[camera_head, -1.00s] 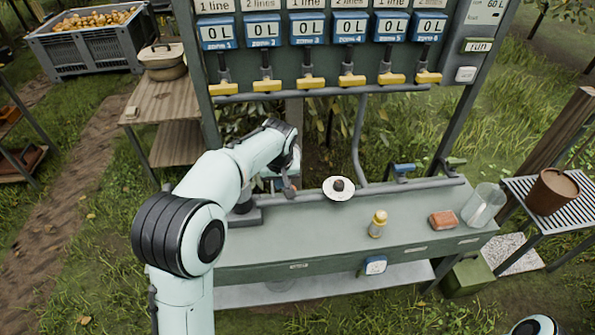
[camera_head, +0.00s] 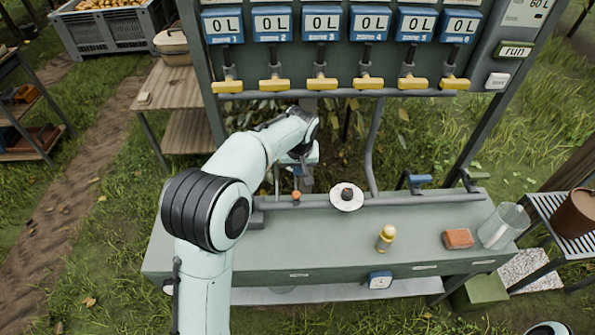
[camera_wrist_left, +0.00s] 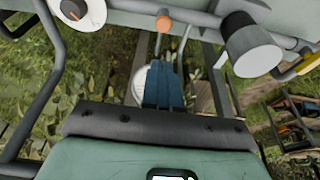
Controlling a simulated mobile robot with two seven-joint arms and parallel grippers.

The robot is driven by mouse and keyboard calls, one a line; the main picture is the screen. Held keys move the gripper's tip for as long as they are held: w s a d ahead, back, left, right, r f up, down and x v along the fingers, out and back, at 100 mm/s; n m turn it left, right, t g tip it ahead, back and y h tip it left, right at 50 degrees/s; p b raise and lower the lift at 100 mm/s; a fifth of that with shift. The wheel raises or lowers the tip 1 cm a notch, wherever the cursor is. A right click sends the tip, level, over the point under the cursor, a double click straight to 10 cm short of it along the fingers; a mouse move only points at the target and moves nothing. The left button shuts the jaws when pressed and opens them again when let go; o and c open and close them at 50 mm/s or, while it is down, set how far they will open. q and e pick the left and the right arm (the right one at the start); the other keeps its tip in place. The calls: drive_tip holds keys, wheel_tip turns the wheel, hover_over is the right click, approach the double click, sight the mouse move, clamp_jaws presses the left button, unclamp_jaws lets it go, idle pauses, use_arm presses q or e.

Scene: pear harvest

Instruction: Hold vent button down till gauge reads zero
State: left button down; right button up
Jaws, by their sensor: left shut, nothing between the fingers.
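A small orange button (camera_head: 296,196) stands on the pipe along the bench's back edge; it also shows in the left wrist view (camera_wrist_left: 163,24). Right of it is a round white dial (camera_head: 347,198) with a dark centre knob, partly cut off in the left wrist view (camera_wrist_left: 92,14). I cannot read a gauge value on it. My left gripper (camera_head: 307,186) is shut and empty, close beside the orange button. In the left wrist view its blue fingers (camera_wrist_left: 163,66) point toward the button, with a visible gap. My right gripper is not in view.
The green bench (camera_head: 330,250) carries a yellow-capped bottle (camera_head: 386,238), an orange-brown block (camera_head: 458,238) and a clear jar (camera_head: 503,226). A blue-rimmed meter (camera_head: 380,281) is on its front. Yellow-handled valves (camera_head: 321,84) hang above. A grey cylinder (camera_wrist_left: 252,48) is near the button.

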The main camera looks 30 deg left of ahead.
use_arm(q)
approach(297, 192)
drive_tip(key=x, duration=0.5)
drive_tip(key=shift+w+a, duration=0.1)
drive_tip(key=shift+w, duration=0.05)
drive_tip(key=shift+f, duration=0.6)
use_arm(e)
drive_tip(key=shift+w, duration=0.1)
use_arm(q)
drive_tip(key=shift+f, duration=0.1)
